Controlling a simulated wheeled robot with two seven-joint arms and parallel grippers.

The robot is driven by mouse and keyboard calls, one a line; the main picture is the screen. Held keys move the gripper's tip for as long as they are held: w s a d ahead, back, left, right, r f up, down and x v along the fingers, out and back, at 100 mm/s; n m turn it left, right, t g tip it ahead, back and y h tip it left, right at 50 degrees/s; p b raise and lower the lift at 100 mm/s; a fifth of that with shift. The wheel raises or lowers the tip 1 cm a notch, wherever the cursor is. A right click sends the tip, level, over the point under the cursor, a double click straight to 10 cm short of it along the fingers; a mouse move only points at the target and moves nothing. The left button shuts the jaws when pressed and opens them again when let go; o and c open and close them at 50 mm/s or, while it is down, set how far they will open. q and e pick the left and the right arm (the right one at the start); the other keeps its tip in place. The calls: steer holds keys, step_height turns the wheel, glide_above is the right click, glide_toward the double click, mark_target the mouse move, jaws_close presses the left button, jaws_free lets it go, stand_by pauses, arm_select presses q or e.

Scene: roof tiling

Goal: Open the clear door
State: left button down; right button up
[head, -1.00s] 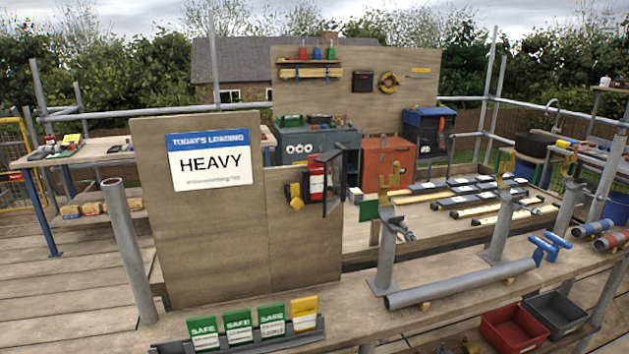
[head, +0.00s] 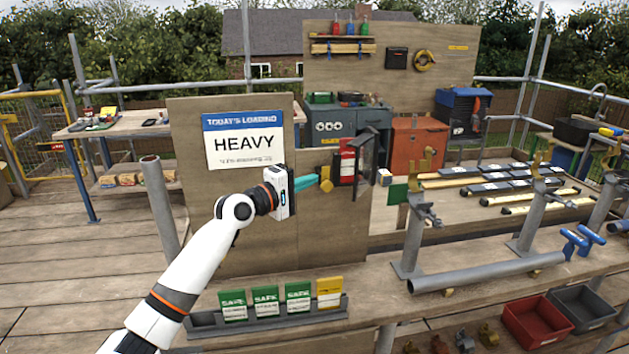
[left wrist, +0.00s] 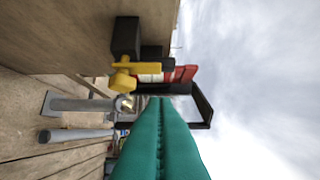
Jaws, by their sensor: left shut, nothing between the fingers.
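The clear door (head: 366,152) is a dark-framed see-through panel at the right part of the plywood board. It stands out at an angle from the board, beside a red item (head: 347,164) with a white label. A yellow handle-like part (head: 327,178) sits just left of the red item. My left gripper (head: 313,181) has its teal fingers shut and empty, pointing at the yellow part; I cannot tell whether they touch. In the left wrist view the fingers (left wrist: 160,101) reach toward the door's black frame (left wrist: 204,105), with the yellow part (left wrist: 124,76) beside them.
The board carries a "HEAVY" sign (head: 243,141). A rack of green and yellow cards (head: 281,299) stands on the bench in front. A grey pipe (head: 487,273) and upright posts (head: 414,235) are to the right. Red (head: 537,321) and grey bins stand lower right.

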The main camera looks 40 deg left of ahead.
mark_target(329, 171)
arm_select(q)
steer(key=w, duration=0.2)
steer(key=w+p, duration=0.1)
steer(key=w, duration=0.1)
steer(key=w+d, duration=0.1)
steer(key=w, duration=0.2)
steer(key=shift+w+r, duration=0.1)
steer(key=shift+r, duration=0.05)
steer(key=d+p, duration=0.1)
steer(key=d, duration=0.1)
steer(key=w+d+p, duration=0.1)
steer(key=d+p, duration=0.1)
steer(key=shift+d+f, duration=0.1)
steer(key=shift+f, duration=0.1)
steer(key=shift+s+d, duration=0.1)
